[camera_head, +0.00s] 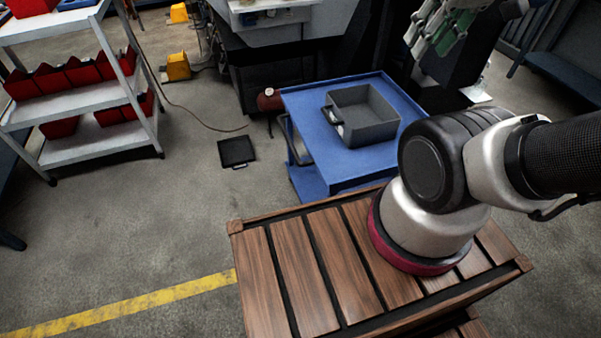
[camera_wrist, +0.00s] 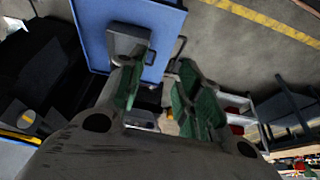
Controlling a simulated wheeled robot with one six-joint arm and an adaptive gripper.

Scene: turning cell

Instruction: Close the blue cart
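The blue cart (camera_head: 305,112) stands in the middle of the head view, just beyond the wooden slatted top my arm is mounted on. A grey open bin (camera_head: 370,134) sits on its top, and a handle shows at its left side. A lower shelf shows below; its inside is mostly hidden. My gripper (camera_head: 440,28) is at the upper right, above and beyond the cart, apart from it. In the wrist view my gripper (camera_wrist: 161,72) shows two green-padded fingers spread apart with nothing held. The blue cart (camera_wrist: 155,14) and bin (camera_wrist: 128,40) appear beyond the fingertips.
A flat black square (camera_head: 236,151) lies on the floor left of the cart. A grey shelf rack with red bins (camera_head: 70,75) stands at the left. A machine (camera_head: 290,30) is behind the cart. A yellow line (camera_head: 140,304) crosses open floor at front left.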

